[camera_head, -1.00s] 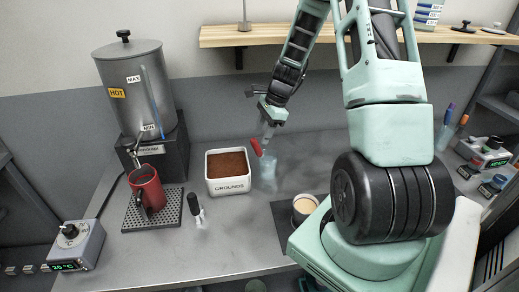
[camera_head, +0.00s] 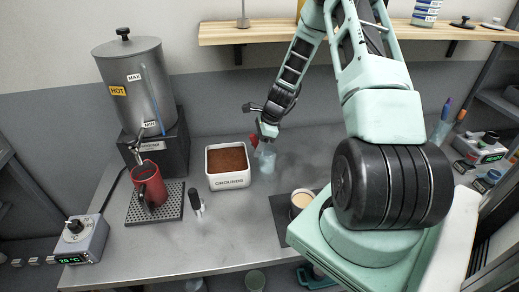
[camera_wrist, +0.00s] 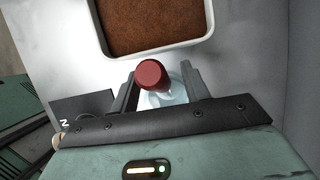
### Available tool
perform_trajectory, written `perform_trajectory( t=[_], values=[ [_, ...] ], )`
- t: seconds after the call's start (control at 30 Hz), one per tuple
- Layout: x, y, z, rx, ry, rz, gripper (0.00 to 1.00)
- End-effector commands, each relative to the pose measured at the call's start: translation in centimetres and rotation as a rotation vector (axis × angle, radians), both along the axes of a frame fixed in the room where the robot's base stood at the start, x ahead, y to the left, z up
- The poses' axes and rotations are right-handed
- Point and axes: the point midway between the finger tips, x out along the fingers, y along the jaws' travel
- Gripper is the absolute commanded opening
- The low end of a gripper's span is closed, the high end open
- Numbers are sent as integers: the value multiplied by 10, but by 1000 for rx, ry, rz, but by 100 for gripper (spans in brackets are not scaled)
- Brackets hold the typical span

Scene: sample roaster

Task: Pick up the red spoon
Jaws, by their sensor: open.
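The red spoon shows as a red handle end (camera_wrist: 151,74) in the wrist view, standing up out of a clear glass (camera_wrist: 160,100). In the head view the red handle (camera_head: 254,140) shows beside my gripper (camera_head: 264,138), above the clear glass (camera_head: 266,160). My gripper (camera_wrist: 158,78) is open, with one finger on each side of the red handle in the wrist view. I cannot tell whether either finger touches it. The lower part of the spoon is hidden in the glass.
A white box of brown grounds (camera_head: 228,181) stands close to the left of the glass. A red mug (camera_head: 155,192) sits on a drip tray under the hot water urn (camera_head: 135,85). A cream-filled cup (camera_head: 301,198) stands on a dark mat. A wooden shelf (camera_head: 270,36) runs above.

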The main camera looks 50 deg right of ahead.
Motion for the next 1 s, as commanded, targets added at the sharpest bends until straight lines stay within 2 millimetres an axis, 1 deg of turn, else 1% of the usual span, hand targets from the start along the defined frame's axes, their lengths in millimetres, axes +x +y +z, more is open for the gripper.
perform_trajectory(
  t=[0.1,0.17,0.2,0.27,0.3,0.67,1.0],
  values=[
    [0,0,0,0,0,1,46],
    [0,0,0,0,0,1,30],
    [0,0,0,0,0,1,18],
    [0,0,0,0,0,1,2],
    [0,0,0,0,0,1,0],
    [0,0,2,0,0,1,0],
    [1,0,19,0,0,2,0]
  ],
)
